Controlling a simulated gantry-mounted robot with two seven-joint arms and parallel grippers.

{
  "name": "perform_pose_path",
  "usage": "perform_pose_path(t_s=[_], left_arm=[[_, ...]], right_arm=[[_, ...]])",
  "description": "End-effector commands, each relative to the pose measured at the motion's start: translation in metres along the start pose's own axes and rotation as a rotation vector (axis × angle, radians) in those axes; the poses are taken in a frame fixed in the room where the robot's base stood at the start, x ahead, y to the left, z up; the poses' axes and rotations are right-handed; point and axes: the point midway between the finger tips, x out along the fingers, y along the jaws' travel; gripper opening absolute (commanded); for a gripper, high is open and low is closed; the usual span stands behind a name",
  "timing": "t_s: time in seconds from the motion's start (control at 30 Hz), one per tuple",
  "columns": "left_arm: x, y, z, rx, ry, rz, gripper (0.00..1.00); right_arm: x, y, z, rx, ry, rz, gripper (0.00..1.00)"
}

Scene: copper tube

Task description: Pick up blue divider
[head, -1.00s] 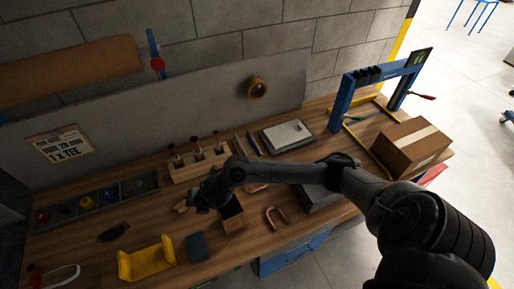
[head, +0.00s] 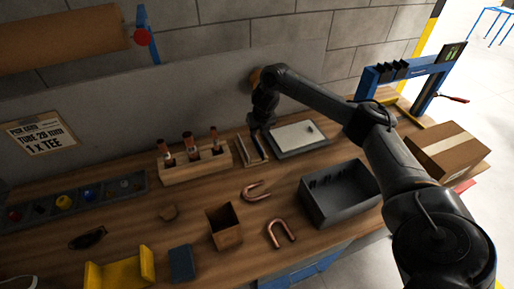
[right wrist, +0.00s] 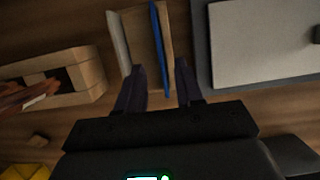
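The blue divider (right wrist: 159,45) is a thin upright strip in the right wrist view. It stands at the right side of a small wooden holder (right wrist: 143,40), with a pale divider (right wrist: 117,40) at the holder's left. My right gripper (right wrist: 160,70) is open, its two dark fingers pointing toward the holder. The blue strip lies ahead, between the lines of the fingers, and I see no contact. In the head view my right gripper (head: 262,126) is above the back of the bench, over the holder (head: 252,151), and partly hides it. My left gripper is not in view.
A grey tray with a white plate (head: 302,135) lies right of the holder. A wooden rack (head: 195,162) with copper-topped tools stands left. In front are a dark open bin (head: 340,192), a wooden box (head: 224,226) and copper U-bends (head: 281,233). The grey wall panel (head: 130,125) is close behind.

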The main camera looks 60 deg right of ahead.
Motion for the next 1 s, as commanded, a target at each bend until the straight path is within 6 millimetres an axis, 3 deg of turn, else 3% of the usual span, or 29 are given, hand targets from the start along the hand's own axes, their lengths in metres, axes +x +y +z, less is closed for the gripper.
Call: perform_pose_path(t_s=[0.27, 0.6, 0.9, 1.0], left_arm=[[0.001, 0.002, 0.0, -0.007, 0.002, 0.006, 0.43], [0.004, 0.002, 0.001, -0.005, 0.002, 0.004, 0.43], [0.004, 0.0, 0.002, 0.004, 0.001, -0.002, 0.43], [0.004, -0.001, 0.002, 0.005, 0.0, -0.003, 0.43]], right_arm=[[0.017, 0.001, -0.002, 0.0, 0.001, -0.001, 0.36], [0.056, 0.001, -0.006, 0.002, 0.0, 0.0, 0.36], [0.06, 0.001, -0.005, 0.001, -0.002, 0.0, 0.36], [0.059, 0.001, -0.005, 0.001, -0.002, 0.0, 0.24]])
